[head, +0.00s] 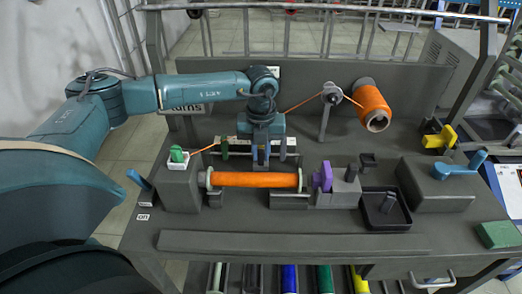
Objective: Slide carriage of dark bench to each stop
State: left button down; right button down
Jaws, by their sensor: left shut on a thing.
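The dark bench (290,243) fills the middle of the head view. An orange-wound bobbin (255,180) lies level across its front, between a block at the left and a purple piece (323,177) at the right. A rail with a pale scale strip (290,143) runs behind the bobbin. My left gripper (261,164) points down over the rail, near its middle, just behind the bobbin. It is shut on the carriage, which is mostly hidden by the fingers. My right gripper is out of view.
Orange thread runs from a large spool (372,107) through a guide (330,93) toward my left wrist. A green peg (178,154) stands at the left. A dark tray (386,209), a blue lever (460,165) and a yellow piece (440,138) are at the right.

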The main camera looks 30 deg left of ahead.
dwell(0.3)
pick_arm(q)
jog(key=s+a, duration=0.3)
jog(key=a, duration=0.3)
jog(key=shift+s, duration=0.35)
jog(key=shift+a, duration=0.1)
jog(key=c, duration=1.4)
grip_release()
jog(key=shift+o, duration=0.2)
notch_tip(320, 180, up, 13)
